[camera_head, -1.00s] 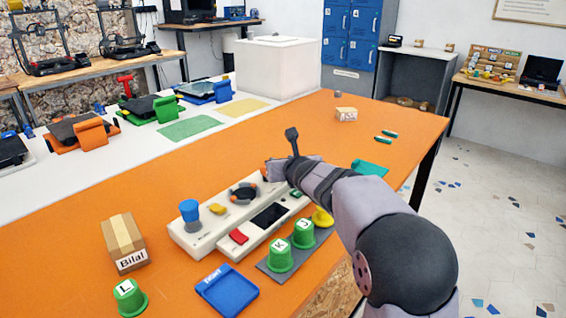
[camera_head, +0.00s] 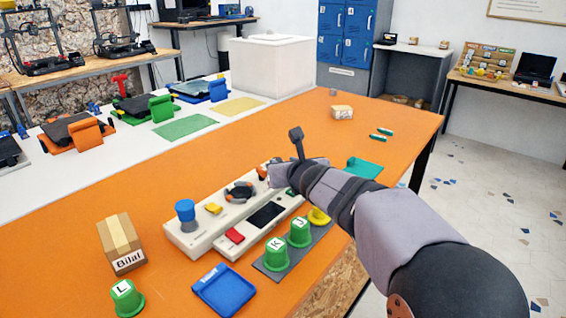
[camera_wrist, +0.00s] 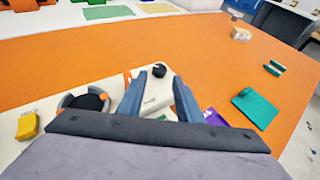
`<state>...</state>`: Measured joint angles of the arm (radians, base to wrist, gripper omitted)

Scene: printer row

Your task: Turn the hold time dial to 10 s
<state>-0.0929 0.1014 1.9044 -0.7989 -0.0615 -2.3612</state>
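The white control panel (camera_head: 205,229) lies on the orange table. A round black dial (camera_head: 240,191) with orange marks sits on it; it also shows in the wrist view (camera_wrist: 84,102), left of my left finger. My gripper (camera_wrist: 161,77) is open over the panel's far right end, its two blue-grey fingers apart. Between them, a white part (camera_wrist: 157,97) with small lettering and a round black knob (camera_wrist: 160,70) show. I cannot see a finger touching it. The dial's scale and setting are too small to read. In the head view my wrist hides the panel's far end.
A blue knob (camera_head: 185,209), yellow switch (camera_head: 214,208), red button (camera_head: 235,235) and dark screen (camera_head: 266,215) share the panel. Green cups (camera_head: 276,255) stand in front. A cardboard box (camera_head: 121,243) and blue tray (camera_head: 225,290) are nearby. The table beyond the panel is mostly clear.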

